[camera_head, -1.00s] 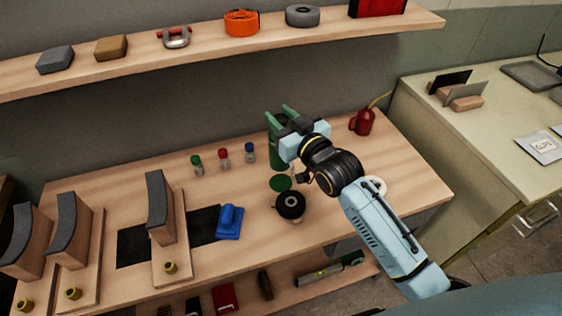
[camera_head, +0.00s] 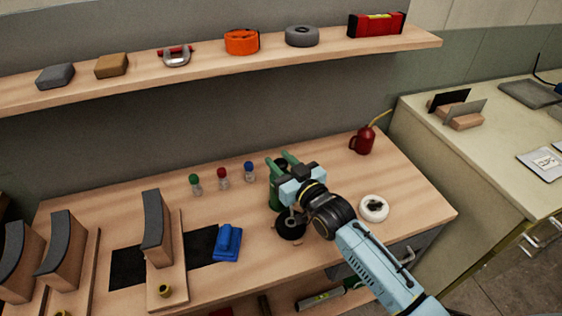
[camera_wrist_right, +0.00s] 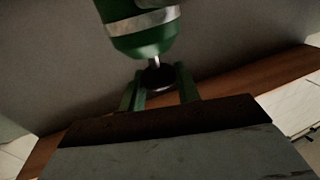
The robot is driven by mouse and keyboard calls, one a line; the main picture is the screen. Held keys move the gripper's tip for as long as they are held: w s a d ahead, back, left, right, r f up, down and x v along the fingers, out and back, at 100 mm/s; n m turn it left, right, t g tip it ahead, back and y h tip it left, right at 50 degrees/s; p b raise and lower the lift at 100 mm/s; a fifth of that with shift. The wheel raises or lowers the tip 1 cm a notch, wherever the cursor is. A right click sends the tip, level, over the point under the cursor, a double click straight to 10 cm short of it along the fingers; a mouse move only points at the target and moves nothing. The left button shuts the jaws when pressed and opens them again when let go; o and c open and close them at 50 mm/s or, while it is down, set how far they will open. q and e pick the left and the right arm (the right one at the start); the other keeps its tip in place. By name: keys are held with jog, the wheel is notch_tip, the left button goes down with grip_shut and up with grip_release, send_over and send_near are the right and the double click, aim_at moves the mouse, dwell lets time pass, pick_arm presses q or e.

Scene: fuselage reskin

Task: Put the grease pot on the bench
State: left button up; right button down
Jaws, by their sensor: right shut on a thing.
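The grease pot looks to be the green cylinder (camera_head: 275,192), upright low at the bench (camera_head: 330,170), partly behind my right gripper. My right gripper (camera_head: 279,161) is shut on it. In the right wrist view the pot (camera_wrist_right: 140,42) is green with a silver band, and its thin stem and dark knob (camera_wrist_right: 157,77) lie between my fingers (camera_wrist_right: 160,90). Whether its base touches the bench is hard to tell. My left gripper is not in view.
A black round item (camera_head: 291,229) is close in front of the pot. A white dish (camera_head: 374,208) and red oil can (camera_head: 364,141) lie to the right. Small capped bottles (camera_head: 223,180) and a blue item (camera_head: 227,243) are left. A shelf (camera_head: 210,65) runs above.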

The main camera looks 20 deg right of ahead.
jog(key=c, duration=1)
grip_release()
jog(key=shift+r, duration=0.15)
jog(key=p+v, duration=0.1)
jog(key=v, duration=1.1)
